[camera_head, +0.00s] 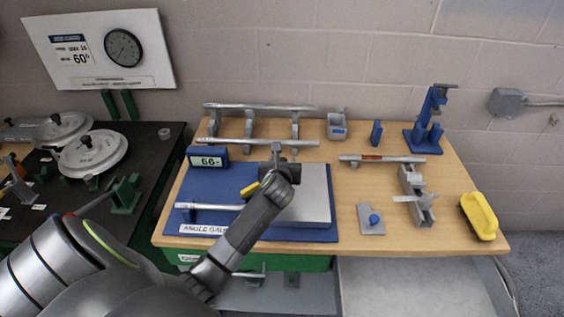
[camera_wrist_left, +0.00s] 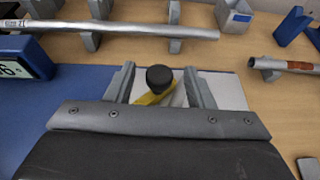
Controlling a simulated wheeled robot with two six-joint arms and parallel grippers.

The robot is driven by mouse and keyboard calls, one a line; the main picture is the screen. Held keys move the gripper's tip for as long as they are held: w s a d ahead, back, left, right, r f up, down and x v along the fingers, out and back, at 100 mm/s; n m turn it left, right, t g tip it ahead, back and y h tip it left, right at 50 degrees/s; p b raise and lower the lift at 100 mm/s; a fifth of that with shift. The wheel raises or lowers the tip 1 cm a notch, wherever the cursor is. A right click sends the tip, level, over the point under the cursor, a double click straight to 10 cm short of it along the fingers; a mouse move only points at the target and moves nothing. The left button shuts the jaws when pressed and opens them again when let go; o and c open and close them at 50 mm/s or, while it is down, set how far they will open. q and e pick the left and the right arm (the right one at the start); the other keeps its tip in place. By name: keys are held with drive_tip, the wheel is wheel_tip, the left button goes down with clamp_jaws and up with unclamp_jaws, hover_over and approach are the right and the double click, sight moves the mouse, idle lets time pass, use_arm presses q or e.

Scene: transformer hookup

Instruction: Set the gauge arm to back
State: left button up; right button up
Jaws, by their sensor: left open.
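The angle gauge has a blue base (camera_head: 275,236) with a label on its front edge, a display (camera_head: 208,160) reading about 66 and a grey plate (camera_head: 316,190). A yellow piece, apparently the gauge arm (camera_head: 249,188), shows left of my gripper; the rest of it is hidden there. In the left wrist view, a black round knob (camera_wrist_left: 159,77) stands over a yellow strip (camera_wrist_left: 150,98). My left gripper (camera_head: 276,153) is open over the gauge, its fingers either side of the knob (camera_wrist_left: 160,84). I cannot tell whether they touch it. My right gripper is not in view.
A silver bar (camera_head: 208,207) lies at the base's left. Long rods on stands (camera_head: 260,141) run behind the gauge. A blue stand (camera_head: 425,125), a grey clamp (camera_head: 415,195) and a yellow tray (camera_head: 480,216) are to the right. Bare wood shows between them.

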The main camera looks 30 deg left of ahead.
use_arm(q)
clamp_jaws()
idle(0.4)
drive_tip(key=shift+w+a, duration=0.1)
drive_tip(key=shift+a, duration=0.05)
drive_tip(key=shift+w+a+r+n+g+y+p, duration=0.1)
drive_tip(key=shift+w+a+n+g+y+p, duration=0.05)
drive_tip(key=shift+a+n+g+y+p, duration=0.35)
drive_tip(key=shift+w+a+n+g+y+p, duration=0.2)
drive_tip(key=shift+a+n+y+p, duration=0.1)
drive_tip(key=shift+a+n+y, duration=0.25)
drive_tip(key=a+n+g+y+p, duration=0.1)
drive_tip(key=a+n+g+y, duration=0.2)
drive_tip(key=a+n, duration=0.1)
drive_tip(key=shift+s+a+g+p, duration=0.1)
drive_tip(key=shift+a+g+p, duration=0.2)
drive_tip(key=shift+g, duration=0.1)
drive_tip(key=shift+s+a+n+g+y, duration=0.3)
drive_tip(key=shift+a+n+g+y, duration=0.05)
drive_tip(key=shift+a+n+g, duration=0.4)
drive_tip(key=shift+s+a+n+g+y, duration=0.25)
drive_tip(key=shift+a+n+g+y, duration=0.05)
drive_tip(key=shift+a+n+g, duration=0.45)
drive_tip(key=shift+f, duration=0.2)
